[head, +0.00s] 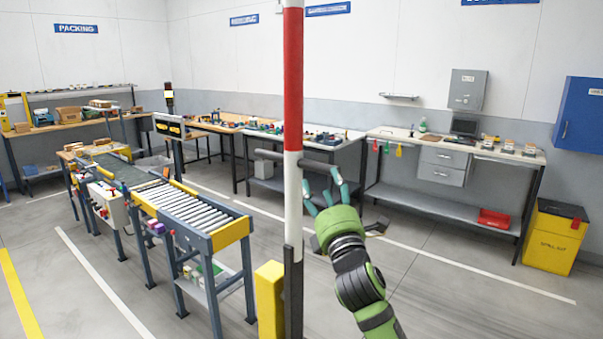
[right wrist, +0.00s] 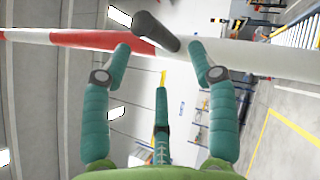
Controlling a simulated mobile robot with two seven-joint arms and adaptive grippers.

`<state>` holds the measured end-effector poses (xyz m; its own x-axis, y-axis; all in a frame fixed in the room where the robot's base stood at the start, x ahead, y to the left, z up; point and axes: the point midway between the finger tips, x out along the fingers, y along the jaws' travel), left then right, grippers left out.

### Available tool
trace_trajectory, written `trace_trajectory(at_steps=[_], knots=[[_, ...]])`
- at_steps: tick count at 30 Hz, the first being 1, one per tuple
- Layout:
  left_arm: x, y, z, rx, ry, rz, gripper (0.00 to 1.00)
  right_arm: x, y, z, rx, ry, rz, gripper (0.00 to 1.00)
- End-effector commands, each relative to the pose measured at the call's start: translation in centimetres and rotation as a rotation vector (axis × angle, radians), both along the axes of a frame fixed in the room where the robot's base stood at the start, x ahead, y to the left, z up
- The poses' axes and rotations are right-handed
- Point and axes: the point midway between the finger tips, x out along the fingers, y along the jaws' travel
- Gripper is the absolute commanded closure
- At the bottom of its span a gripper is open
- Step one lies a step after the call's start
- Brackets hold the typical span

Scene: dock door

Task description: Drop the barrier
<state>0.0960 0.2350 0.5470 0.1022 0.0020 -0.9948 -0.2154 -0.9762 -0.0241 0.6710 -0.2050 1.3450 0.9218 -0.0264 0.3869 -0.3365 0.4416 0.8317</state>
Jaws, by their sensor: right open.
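The barrier is a red and white striped pole (head: 293,80) standing upright in the middle of the head view. In the right wrist view the pole (right wrist: 260,62) runs across the picture. A dark grey handle bar (head: 268,155) sticks out crosswise from the pole near a red-white border. My right gripper (head: 325,183), green with teal fingers, is open just right of the pole, beside the handle's right part. In the right wrist view the handle (right wrist: 157,32) shows ahead between the spread fingertips, and I see no grip on it. My left gripper is not in view.
A yellow post (head: 269,300) stands at the pole's foot. A roller conveyor (head: 190,208) is to the left. Workbenches line the back wall, and a yellow bin (head: 553,238) stands at the right. The floor right of the pole is open.

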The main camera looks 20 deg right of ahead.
Motion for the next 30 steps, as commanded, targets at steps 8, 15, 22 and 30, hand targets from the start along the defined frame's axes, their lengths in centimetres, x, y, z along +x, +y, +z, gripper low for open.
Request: trace_trajectory(at_steps=[8, 15, 22, 30], knots=[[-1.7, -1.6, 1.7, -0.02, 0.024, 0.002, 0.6, 2.8, -0.1, 1.9, -0.001, -0.005, -0.004, 0.41], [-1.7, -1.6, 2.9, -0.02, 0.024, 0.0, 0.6, 5.5, -0.2, 2.8, -0.001, -0.004, -0.002, 0.41], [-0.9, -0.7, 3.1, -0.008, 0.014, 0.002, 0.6, 6.4, -0.2, 3.0, -0.001, -0.004, -0.001, 0.41], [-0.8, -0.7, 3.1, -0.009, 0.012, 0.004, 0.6, 6.4, -0.2, 2.9, -0.001, -0.004, -0.001, 0.61]])
